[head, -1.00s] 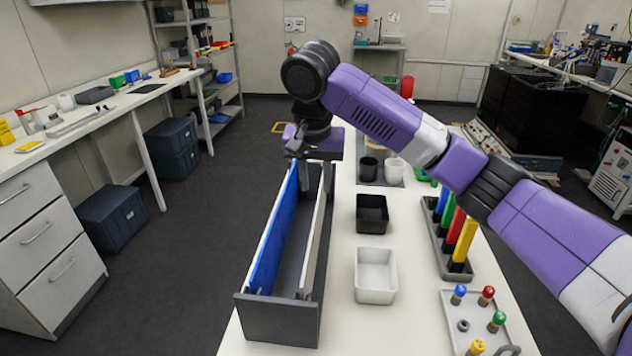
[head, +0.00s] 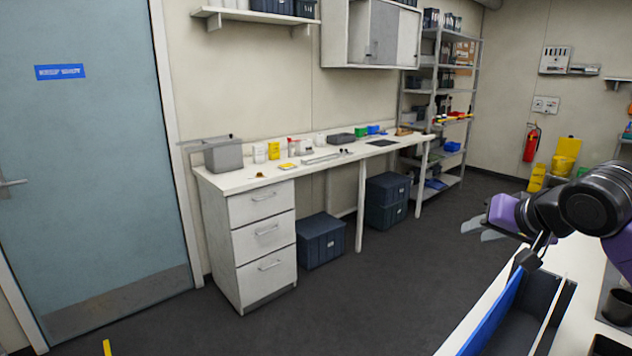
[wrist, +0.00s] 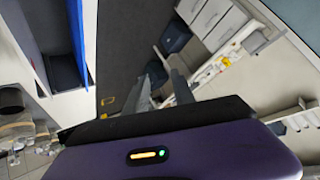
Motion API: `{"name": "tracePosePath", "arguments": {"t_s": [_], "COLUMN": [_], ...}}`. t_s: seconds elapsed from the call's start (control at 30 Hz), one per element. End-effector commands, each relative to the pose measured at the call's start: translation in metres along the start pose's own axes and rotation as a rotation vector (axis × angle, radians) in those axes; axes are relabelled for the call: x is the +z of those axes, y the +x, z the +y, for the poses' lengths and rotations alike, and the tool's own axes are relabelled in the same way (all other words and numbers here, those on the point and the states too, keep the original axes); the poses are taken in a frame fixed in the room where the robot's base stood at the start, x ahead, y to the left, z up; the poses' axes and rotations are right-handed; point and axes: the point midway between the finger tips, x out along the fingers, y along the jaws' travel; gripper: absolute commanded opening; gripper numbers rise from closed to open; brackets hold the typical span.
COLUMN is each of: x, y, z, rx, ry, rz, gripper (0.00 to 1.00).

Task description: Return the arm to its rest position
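My gripper (head: 478,231) is at the right of the head view, on the end of the purple and black arm. It is raised near the table's left edge and points left over the floor side. Its two grey fingers stand apart with nothing between them. The wrist view also shows my gripper (wrist: 160,84) with a gap between the fingers and the dark floor behind. Most of the arm is cut off by the right edge of the head view.
A long grey rack (head: 556,300) with a blue panel and a white panel stands on the white table (head: 474,318), below the wrist. A dark cup (head: 618,307) is at the right edge. Open floor (head: 380,285) lies between table and side bench (head: 232,183).

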Motion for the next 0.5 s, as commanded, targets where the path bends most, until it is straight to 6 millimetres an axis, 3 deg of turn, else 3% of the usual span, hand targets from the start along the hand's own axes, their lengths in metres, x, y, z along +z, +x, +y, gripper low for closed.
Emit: {"name": "tracePosePath", "arguments": {"t_s": [0.1,0.2,0.3,0.5], "x": [0.0,0.0,0.003,0.016], "y": [0.005,0.002,-0.003,-0.018], "z": [-0.038,-0.064,-0.083,-0.102], "rx": [-0.155,-0.26,-0.341,-0.442], "ry": [-0.034,-0.051,-0.055,-0.036], "rz": [0.119,0.225,0.326,0.516], "gripper": [0.3,0.3,0.3,0.3]}}
